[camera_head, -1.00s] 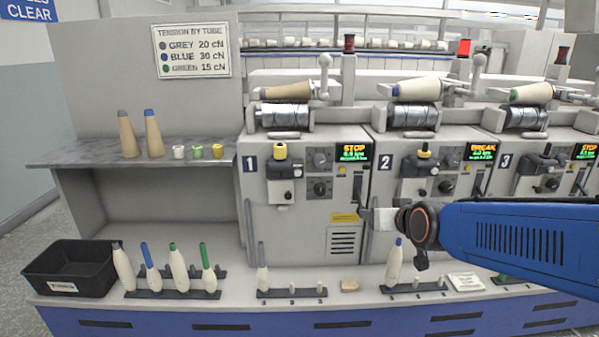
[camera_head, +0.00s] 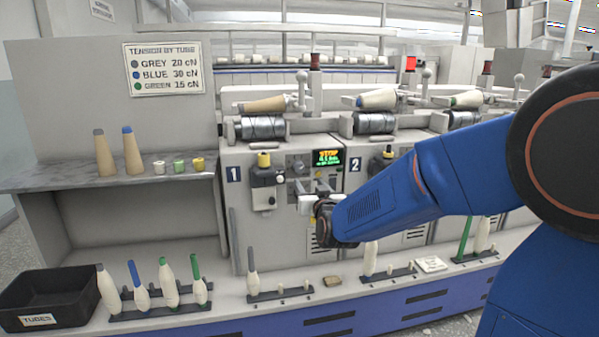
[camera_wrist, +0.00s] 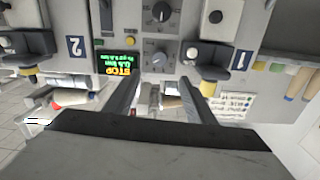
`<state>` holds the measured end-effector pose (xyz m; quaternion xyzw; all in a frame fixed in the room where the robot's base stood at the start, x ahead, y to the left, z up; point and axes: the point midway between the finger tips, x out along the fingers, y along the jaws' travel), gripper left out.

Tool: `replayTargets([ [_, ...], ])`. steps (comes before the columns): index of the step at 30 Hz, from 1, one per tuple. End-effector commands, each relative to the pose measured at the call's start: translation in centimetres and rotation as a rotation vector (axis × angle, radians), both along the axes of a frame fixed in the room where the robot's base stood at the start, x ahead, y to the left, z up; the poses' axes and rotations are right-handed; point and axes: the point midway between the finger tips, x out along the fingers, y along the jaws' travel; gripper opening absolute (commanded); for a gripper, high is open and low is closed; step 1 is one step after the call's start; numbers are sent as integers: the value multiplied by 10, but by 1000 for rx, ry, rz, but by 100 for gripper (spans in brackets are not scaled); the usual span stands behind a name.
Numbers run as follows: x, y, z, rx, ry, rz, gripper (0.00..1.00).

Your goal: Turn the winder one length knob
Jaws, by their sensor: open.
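Winder one's front panel, numbered 1, carries a lit display (camera_head: 327,157) reading STOP and two round knobs. In the wrist view, which is upside down, a grey knob (camera_wrist: 157,59) is beside the display (camera_wrist: 115,64), and a darker knob (camera_wrist: 161,12) is nearer the top edge. Their labels are too small to read, so I cannot tell which is the length knob. My gripper (camera_wrist: 160,82) is open and empty, its fingers pointing at the panel with the grey knob just beyond the tips. In the head view my gripper (camera_head: 309,188) is in front of winder one, partly hiding its controls.
Winder two (camera_head: 372,163) stands to the right, partly behind my arm. A yellow-topped unit (camera_head: 263,182) projects left of the knobs. A black bin (camera_head: 45,298) is at left.

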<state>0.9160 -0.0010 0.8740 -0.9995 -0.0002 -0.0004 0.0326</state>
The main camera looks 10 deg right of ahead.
Motion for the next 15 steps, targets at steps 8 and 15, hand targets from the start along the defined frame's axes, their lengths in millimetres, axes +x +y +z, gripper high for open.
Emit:
replayTargets([
  [8, 48, -1, 0, -1, 0, -1, 50],
  [15, 90, 0, -1, 0, 2, -1, 50],
])
